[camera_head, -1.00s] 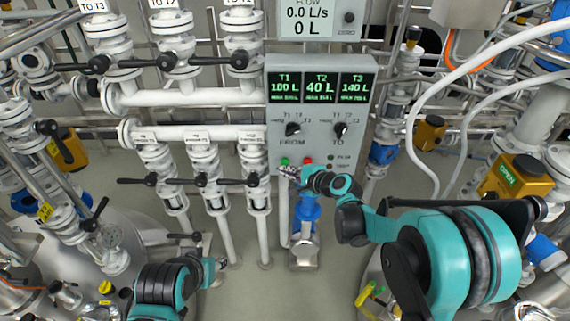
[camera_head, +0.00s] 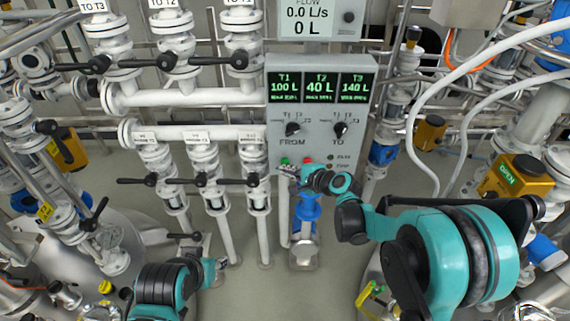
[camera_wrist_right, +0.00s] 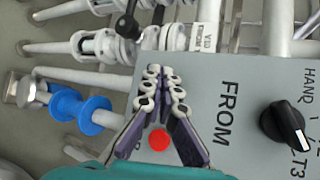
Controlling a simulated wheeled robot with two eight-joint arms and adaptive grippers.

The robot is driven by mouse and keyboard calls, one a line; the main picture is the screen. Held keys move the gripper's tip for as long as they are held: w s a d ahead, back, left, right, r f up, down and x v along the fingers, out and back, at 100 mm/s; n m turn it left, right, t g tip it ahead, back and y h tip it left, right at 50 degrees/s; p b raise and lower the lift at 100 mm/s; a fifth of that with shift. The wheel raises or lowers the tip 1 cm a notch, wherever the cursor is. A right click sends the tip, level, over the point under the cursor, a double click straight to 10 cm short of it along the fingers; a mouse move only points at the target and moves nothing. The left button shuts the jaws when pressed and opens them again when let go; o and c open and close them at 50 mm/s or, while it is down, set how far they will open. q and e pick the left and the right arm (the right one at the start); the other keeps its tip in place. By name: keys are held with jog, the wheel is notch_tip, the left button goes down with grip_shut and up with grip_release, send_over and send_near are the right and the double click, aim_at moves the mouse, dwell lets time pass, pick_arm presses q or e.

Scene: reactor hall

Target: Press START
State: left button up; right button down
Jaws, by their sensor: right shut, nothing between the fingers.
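The grey control panel (camera_head: 318,120) stands in the middle of the head view, with a green button (camera_head: 285,161) and a red button (camera_head: 308,159) low on its face. My right gripper (camera_head: 284,169) is shut and empty, its fingertips just below the green button in that view. In the right wrist view, the shut fingertips (camera_wrist_right: 160,75) are over the panel and hide the green button. The red button shows there (camera_wrist_right: 159,140) between the finger bases. I cannot tell whether the fingertips touch the green button. My left gripper (camera_head: 218,268) is low at left, its jaws unclear.
The FROM knob (camera_head: 292,129) and TO knob (camera_head: 340,130) sit above the buttons. Tank displays (camera_head: 320,88) read T1 100 L, T2 40 L, T3 140 L. White pipes with black-handled valves (camera_head: 202,180) crowd the left. A white hose (camera_head: 412,125) curves at right.

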jog(key=shift+w, duration=0.25)
jog(key=shift+w, duration=0.5)
dwell(0.7)
jog(key=shift+s, duration=0.95)
jog(key=s, duration=0.5)
dwell(0.6)
